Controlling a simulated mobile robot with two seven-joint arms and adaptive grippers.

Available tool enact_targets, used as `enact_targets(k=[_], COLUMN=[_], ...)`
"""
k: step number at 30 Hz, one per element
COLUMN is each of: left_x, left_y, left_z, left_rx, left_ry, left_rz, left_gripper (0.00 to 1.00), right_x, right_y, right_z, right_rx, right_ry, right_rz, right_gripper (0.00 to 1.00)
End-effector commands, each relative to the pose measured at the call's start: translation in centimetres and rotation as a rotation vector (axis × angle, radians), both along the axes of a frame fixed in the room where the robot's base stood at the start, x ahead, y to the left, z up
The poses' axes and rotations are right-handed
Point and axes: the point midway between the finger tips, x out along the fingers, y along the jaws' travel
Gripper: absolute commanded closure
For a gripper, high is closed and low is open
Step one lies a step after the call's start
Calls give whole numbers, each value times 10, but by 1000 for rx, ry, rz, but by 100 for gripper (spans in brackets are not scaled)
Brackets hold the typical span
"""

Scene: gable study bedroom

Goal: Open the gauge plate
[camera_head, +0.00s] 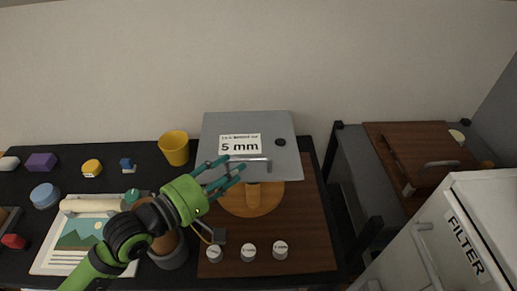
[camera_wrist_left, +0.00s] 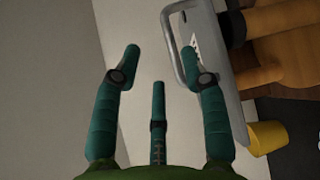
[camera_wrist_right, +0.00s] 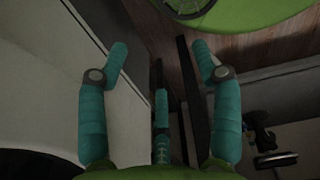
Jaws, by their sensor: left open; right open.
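The gauge plate (camera_head: 222,130) is a grey square panel with a "5 mm" label (camera_head: 240,144), a dark round knob (camera_head: 280,142) and a bar handle (camera_head: 258,162) low on its face. It stands above a round orange base (camera_head: 252,200). My left gripper (camera_head: 232,170) is open at the left part of the handle. In the left wrist view, the handle (camera_wrist_left: 168,45) lies ahead of the open left gripper (camera_wrist_left: 160,54), close to its right finger; contact is unclear. My right gripper (camera_wrist_right: 158,54) is open and empty in the right wrist view, and is outside the head view.
A yellow cup (camera_head: 174,148) stands left of the plate. Several small labelled round pieces (camera_head: 248,252) sit on the brown board (camera_head: 305,225) in front. A picture sheet (camera_head: 60,265) lies at left. A white "FILTER" cabinet (camera_head: 450,235) and a side table (camera_head: 365,180) are at right.

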Motion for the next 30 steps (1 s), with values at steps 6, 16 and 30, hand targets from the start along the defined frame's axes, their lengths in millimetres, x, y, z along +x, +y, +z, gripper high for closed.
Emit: enact_targets(k=[6,16,30], left_x=[13,45,53], left_y=[-3,-37,-45], left_z=[-7,-14,-18], left_rx=[102,96,97], left_ry=[-37,-36,-37], left_rz=[12,11,11], left_gripper=[57,57,69], right_x=[-2,-6,-5], right_y=[0,6,5], right_z=[7,26,27], right_rx=[1,7,7], right_ry=[2,10,8], right_rz=[0,-1,0], right_gripper=[35,35,35])
